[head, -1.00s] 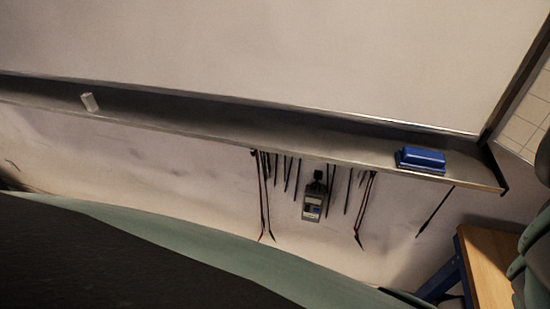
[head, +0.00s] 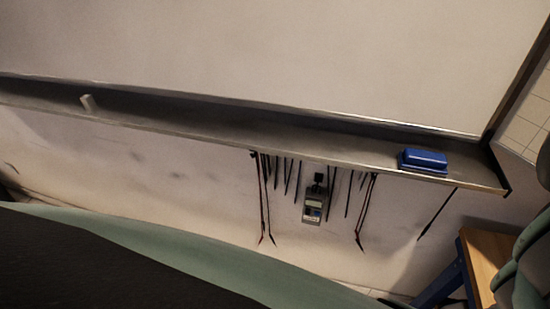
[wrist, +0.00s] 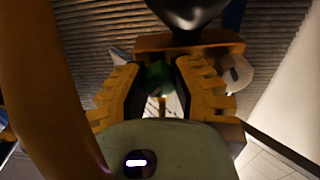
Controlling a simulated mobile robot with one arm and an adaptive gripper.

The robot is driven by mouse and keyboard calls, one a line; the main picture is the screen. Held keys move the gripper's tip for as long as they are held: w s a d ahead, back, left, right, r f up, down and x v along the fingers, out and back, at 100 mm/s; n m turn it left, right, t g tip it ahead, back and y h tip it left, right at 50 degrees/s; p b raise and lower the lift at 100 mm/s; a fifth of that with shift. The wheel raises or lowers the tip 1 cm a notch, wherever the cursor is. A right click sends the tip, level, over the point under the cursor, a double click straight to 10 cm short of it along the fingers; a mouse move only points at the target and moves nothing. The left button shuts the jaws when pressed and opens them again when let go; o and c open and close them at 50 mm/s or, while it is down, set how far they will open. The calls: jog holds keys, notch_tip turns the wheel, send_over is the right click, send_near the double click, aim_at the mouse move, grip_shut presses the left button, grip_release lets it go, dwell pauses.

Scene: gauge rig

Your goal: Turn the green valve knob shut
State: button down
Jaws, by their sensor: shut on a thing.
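In the wrist view, my gripper (wrist: 160,88) has yellow fingers with dark inner pads. It is shut on the green valve knob (wrist: 155,75), which shows partly between the pads. The pads and my gripper's body hide much of the knob, and its turn angle cannot be read. The head view shows neither the knob nor my gripper.
An orange-brown block (wrist: 188,42) and a dark rounded thing (wrist: 190,14) lie just beyond the fingers. In the head view, a wall ledge (head: 220,122) holds a blue eraser (head: 423,160). A meter (head: 313,205) and cables hang below; a wooden-topped table (head: 490,258) stands right.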

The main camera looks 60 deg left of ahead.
jog(key=m+b, duration=0.2)
jog(key=m, duration=0.2)
jog(key=shift+s+f+m, duration=0.1)
jog(key=shift+f+m, duration=0.05)
jog(key=shift+m, duration=0.25)
jog(key=shift+d+m+b, duration=0.1)
jog(key=shift+m+b, duration=1.55)
jog(key=shift+m, duration=0.85)
jog(key=shift+r, duration=0.2)
jog(key=c, duration=0.7)
grip_release()
jog(key=shift+v, duration=6)
